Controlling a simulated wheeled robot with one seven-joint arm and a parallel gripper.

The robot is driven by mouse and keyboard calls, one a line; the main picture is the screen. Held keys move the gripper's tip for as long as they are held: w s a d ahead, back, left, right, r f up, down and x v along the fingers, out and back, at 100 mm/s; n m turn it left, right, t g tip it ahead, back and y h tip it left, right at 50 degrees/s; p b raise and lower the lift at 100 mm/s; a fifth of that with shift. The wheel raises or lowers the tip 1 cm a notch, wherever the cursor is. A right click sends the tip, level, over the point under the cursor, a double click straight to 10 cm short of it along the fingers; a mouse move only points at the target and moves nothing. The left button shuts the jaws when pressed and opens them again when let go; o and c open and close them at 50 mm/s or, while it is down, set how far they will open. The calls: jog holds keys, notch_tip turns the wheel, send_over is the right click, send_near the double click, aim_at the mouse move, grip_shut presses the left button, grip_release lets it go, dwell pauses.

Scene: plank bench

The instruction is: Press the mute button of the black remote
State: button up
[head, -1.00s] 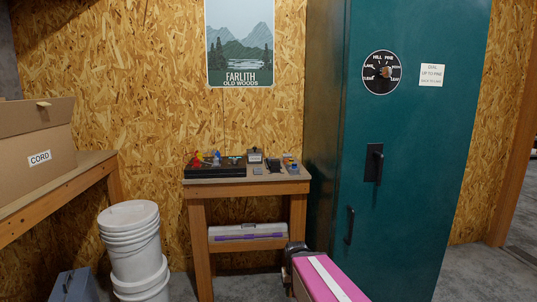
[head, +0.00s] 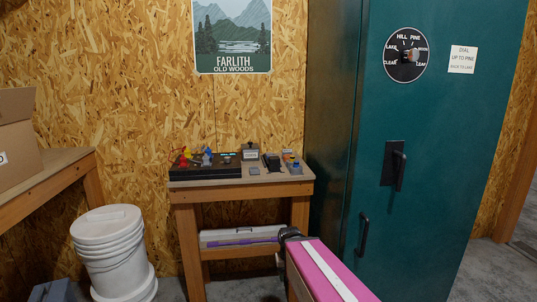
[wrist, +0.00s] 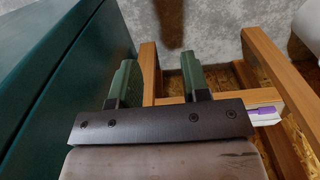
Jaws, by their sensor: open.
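A dark object that looks like the black remote (head: 272,162) lies on top of the small wooden bench (head: 240,184), right of the middle in the head view. Its buttons are too small to make out. My gripper (wrist: 159,72) shows in the wrist view with its two green fingers apart and nothing between them. It is low by the bench's wooden legs, apart from the remote. The remote is not in the wrist view.
A black case with coloured items (head: 205,165) fills the bench's left side. A grey box (head: 250,153), a small grey item (head: 254,171) and a blue-orange item (head: 292,164) surround the remote. A green cabinet (head: 430,150) stands right; white buckets (head: 112,250) stand left.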

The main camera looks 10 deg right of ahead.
jog(key=shift+c, duration=0.3)
grip_shut()
dwell(1.3)
